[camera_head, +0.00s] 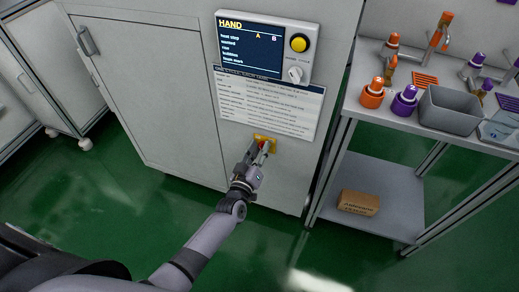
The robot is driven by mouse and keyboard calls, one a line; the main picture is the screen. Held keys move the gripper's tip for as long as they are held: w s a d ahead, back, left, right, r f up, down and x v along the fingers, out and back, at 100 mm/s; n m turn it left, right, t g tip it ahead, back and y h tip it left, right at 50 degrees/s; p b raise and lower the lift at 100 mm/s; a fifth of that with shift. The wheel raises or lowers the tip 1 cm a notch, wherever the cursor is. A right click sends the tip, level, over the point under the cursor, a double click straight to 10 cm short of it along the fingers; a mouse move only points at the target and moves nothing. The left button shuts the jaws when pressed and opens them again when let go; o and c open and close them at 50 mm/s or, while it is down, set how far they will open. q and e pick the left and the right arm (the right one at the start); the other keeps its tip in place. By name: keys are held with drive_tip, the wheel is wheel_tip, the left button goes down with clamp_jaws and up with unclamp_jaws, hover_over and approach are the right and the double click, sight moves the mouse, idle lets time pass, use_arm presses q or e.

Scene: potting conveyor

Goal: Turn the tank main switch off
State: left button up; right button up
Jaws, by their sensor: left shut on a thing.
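The tank main switch (266,138) is a red handle on a yellow plate, low on the front of the grey cabinet (160,100). My left gripper (261,153) is at the switch, shut on its red handle. The gripper's fingers hide most of the handle, so I cannot tell which way it is turned. My right gripper is not in view.
Above the switch are a printed sheet (265,105) and a control panel (262,47) reading HAND, with a yellow button (298,43). At the right stands a metal table (358,103) with orange and purple bottles and a grey bin (447,112). A cardboard box (358,203) lies on its lower shelf.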

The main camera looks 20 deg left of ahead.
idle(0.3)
use_arm(q)
drive_tip(key=o, duration=1)
drive_tip(key=shift+o, duration=0.2)
drive_tip(key=shift+s, duration=0.1)
drive_tip(key=shift+s, duration=0.4)
drive_tip(key=s, duration=1.1)
drive_tip(key=shift+a, duration=0.2)
